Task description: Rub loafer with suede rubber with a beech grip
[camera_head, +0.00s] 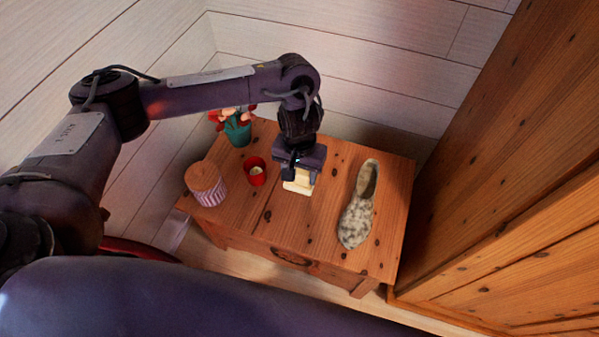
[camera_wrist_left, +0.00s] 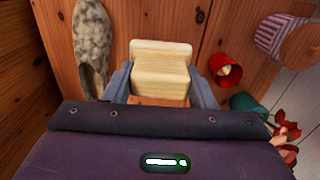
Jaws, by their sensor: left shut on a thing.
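The loafer (camera_head: 358,205), mottled grey and cream, lies on the right part of the small wooden table (camera_head: 335,160). It also shows at the upper left of the left wrist view (camera_wrist_left: 92,42). My left gripper (camera_head: 299,174) is over the middle of the table, left of the loafer and apart from it. It is shut on the suede rubber (camera_head: 298,184), whose pale wooden block (camera_wrist_left: 160,75) sits between the fingers in the left wrist view. A wider pale slab shows at its far end. Whether the rubber touches the tabletop I cannot tell. My right gripper is not in view.
A red cup (camera_head: 255,178) with something pale inside, a striped jar with a wooden lid (camera_head: 205,176) and a teal pot with red flowers (camera_head: 238,133) stand on the table's left part. A tall wooden cabinet (camera_head: 520,170) rises at the right. The tabletop between gripper and loafer is bare.

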